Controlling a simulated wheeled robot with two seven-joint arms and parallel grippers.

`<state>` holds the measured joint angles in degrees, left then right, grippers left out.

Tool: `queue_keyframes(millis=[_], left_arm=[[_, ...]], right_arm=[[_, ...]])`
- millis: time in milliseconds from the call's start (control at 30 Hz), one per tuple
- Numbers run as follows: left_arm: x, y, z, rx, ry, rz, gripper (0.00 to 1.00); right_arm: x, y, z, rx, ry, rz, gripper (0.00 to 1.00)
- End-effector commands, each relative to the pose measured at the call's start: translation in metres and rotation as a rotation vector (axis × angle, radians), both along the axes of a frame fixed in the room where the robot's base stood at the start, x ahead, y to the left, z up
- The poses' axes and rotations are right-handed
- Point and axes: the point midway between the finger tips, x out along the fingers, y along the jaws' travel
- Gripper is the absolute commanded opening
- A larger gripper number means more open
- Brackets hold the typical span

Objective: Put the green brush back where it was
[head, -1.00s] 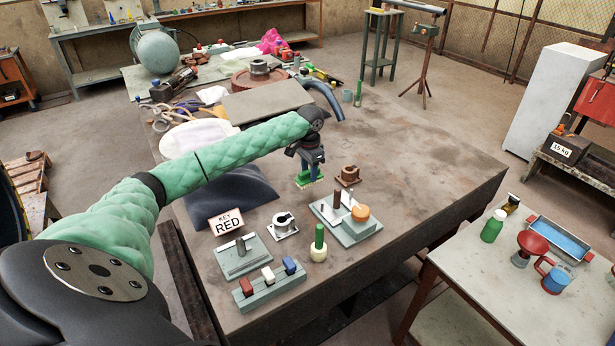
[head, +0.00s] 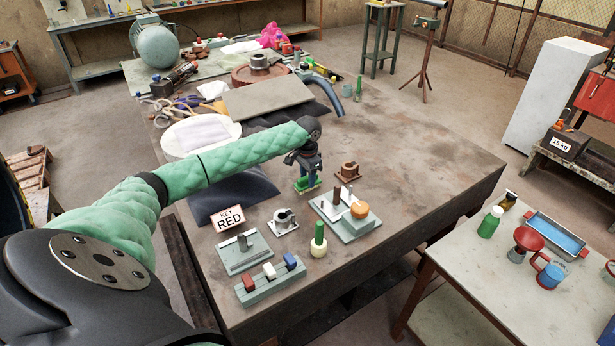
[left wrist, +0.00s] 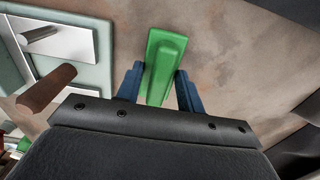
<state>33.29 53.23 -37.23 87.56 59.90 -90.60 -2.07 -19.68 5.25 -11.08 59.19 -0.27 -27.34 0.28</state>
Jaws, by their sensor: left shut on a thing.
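The green brush (head: 307,184) is at the tip of my left gripper (head: 309,172), over the brown table (head: 425,145) near its middle. In the left wrist view, the green brush (left wrist: 164,62) lies between the two blue fingers of my left gripper (left wrist: 160,85), which is shut on it. In the head view the brush is low at the table surface; I cannot tell whether it touches. A green-handled item in a cream holder (head: 318,240) stands nearer the front edge. My right gripper is not in view.
The table's right part is clear. A side table (head: 480,285) stands at right.

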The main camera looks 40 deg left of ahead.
Motion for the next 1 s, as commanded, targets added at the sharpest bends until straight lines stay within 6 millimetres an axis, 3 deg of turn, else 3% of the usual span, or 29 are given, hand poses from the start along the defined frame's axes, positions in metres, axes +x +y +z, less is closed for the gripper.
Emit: queue_keyframes(millis=[33, 67, 133, 167, 567, 1000], left_arm=[[0.000, 0.000, -0.001, 0.000, 0.001, 0.000, 0.16], [0.000, 0.000, -0.001, 0.000, 0.000, 0.000, 0.43], [0.000, 0.000, -0.001, 0.000, 0.000, 0.000, 0.57], [0.000, 0.000, -0.001, 0.000, 0.000, 0.000, 0.59], [0.000, 0.000, 0.006, 0.000, -0.001, 0.000, 0.59], [0.001, 0.000, 0.082, 0.000, -0.002, 0.000, 0.59]], right_arm=[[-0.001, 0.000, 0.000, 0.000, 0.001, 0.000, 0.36], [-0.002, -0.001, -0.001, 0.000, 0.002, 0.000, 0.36], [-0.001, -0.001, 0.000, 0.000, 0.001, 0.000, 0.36], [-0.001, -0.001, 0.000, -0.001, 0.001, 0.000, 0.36], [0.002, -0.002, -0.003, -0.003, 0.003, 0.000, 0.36], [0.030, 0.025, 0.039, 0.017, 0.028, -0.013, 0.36]])
